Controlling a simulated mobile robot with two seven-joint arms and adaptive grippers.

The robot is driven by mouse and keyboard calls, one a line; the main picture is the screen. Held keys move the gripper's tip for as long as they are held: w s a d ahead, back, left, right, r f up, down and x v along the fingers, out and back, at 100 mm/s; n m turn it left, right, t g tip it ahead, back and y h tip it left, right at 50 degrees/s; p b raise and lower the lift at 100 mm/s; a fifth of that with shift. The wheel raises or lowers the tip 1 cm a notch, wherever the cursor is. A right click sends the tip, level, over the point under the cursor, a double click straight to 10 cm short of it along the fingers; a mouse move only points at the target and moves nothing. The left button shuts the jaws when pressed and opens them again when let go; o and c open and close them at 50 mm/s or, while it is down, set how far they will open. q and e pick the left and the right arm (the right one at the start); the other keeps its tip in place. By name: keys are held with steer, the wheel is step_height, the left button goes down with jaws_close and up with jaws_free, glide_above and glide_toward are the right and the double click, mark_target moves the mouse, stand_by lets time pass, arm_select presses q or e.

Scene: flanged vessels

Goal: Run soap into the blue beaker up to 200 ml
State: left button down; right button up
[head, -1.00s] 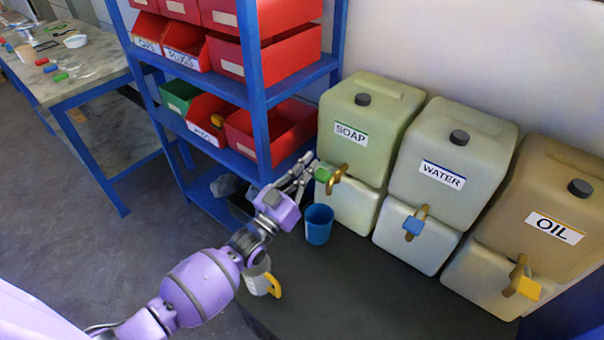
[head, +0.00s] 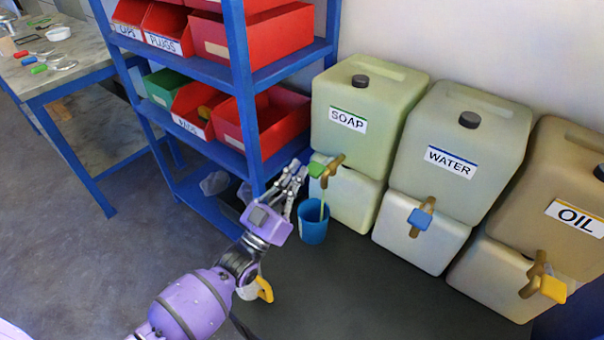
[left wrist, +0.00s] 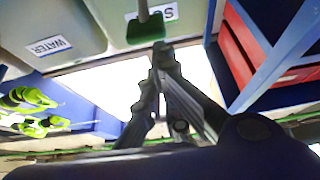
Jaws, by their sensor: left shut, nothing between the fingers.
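The soap container (head: 362,112) is pale green, with a brown tap (head: 333,166) whose green handle (head: 317,170) points left. A thin yellow-green stream (head: 322,198) runs from the tap into the blue beaker (head: 313,228), which stands upright below it. The liquid level inside the beaker cannot be read. My left gripper (head: 298,172) is shut and empty, just left of the green handle and above the beaker's left side. In the left wrist view the closed fingertips (left wrist: 163,52) appear just below the green handle (left wrist: 146,28). My right gripper is not in view.
A jug with a yellow handle (head: 265,289) stands behind my left forearm. Water (head: 455,155) and oil (head: 570,200) containers stand to the right. A blue shelf (head: 243,90) with red bins is close on the left. The dark tabletop (head: 370,290) in front is clear.

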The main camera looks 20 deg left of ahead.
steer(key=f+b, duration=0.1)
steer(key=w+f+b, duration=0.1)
steer(key=b, duration=0.1)
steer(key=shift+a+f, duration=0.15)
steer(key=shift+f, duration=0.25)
arm_select(q)
steer(key=f, duration=0.3)
steer(key=shift+s+a+t, duration=0.15)
steer(key=shift+s+t, duration=0.1)
steer(key=shift+t, duration=0.15)
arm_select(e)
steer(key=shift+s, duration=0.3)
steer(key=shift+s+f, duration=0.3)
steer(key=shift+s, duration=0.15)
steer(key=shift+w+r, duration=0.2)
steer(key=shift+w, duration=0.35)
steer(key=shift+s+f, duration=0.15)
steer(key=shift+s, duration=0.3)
